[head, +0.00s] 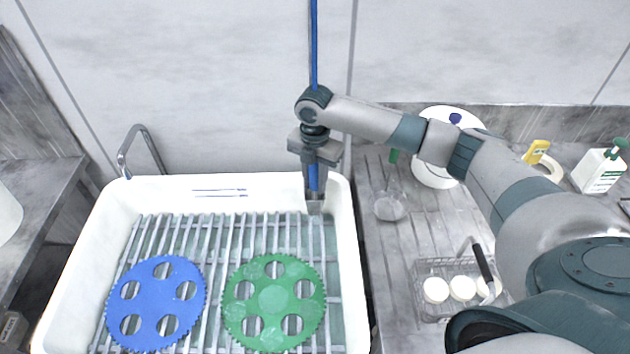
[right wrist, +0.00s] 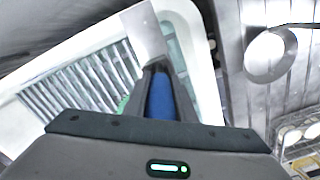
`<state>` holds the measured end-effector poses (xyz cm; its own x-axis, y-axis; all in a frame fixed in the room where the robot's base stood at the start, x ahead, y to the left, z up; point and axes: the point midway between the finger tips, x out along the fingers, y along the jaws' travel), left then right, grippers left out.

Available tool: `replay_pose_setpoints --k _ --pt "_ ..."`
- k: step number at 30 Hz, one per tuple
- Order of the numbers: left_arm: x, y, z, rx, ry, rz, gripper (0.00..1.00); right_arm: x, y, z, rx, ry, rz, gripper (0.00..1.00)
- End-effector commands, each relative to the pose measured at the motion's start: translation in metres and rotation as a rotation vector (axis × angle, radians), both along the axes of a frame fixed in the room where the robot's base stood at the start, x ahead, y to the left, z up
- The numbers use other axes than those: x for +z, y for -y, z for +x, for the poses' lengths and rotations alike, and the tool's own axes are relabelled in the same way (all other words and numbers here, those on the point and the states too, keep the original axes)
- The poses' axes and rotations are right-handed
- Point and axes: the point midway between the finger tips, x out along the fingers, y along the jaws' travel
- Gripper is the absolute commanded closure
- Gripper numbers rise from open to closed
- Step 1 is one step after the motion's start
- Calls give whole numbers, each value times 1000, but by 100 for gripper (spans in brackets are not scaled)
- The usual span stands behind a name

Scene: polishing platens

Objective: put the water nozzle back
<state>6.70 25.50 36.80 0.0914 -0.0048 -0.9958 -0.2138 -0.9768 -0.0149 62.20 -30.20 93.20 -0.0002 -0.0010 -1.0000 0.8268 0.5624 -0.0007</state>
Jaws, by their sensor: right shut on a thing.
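My right gripper (head: 314,200) points down over the far right corner of the white sink (head: 357,290). It is shut on the blue water nozzle (head: 314,178), which shows between its fingers. A blue hose (head: 314,45) runs straight up above the gripper, partly hidden by my wrist. In the right wrist view the nozzle (right wrist: 161,98) is a blue piece between the two dark fingers, with the sink's edge beyond. The nozzle's lower end and any holder for it are hard to make out. My left gripper is not in view.
A blue platen (head: 155,292) and a green platen (head: 273,298) lie on the rack in the sink. A metal faucet (head: 140,145) stands at the back left.

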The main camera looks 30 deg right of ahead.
Motion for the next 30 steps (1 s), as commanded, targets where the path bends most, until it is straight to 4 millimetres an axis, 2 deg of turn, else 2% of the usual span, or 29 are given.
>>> replay_pose_setpoints --k 4,15,16,18,30 --pt "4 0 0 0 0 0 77 -9 0 0 1 0 1 99" --pt "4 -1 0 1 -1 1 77 -12 0 0 1 1 1 99" --pt "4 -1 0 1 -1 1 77 -13 0 0 1 0 0 74" --pt "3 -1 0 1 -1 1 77 -12 0 0 1 1 1 58" --pt "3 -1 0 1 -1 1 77 -10 0 0 1 1 1 58"
